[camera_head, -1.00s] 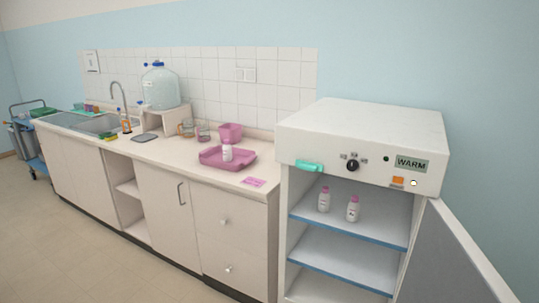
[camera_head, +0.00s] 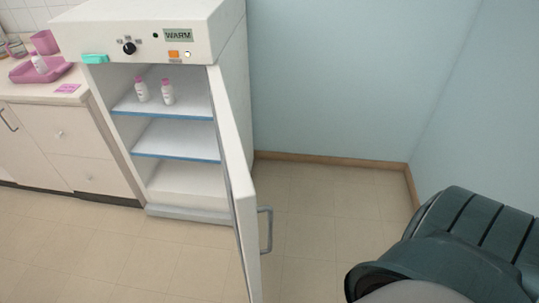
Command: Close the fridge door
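The white fridge-like cabinet (camera_head: 190,22), with a "WARM" label on its front panel, stands left of centre in the head view. Its door (camera_head: 238,180) is hinged on the right and stands wide open, sticking out toward me. The door's grey handle (camera_head: 267,230) is on the door's outer face, on the right. Two white bottles with pink caps, a left one (camera_head: 141,90) and a right one (camera_head: 167,92), stand on the top shelf. A dark part of my arm shows at the lower right. Neither gripper is in view.
A counter with drawers (camera_head: 75,150) adjoins the cabinet on the left. A pink tray (camera_head: 22,74) with a white bottle (camera_head: 39,63) is on it. The floor (camera_head: 330,215) right of the door is clear up to the blue walls.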

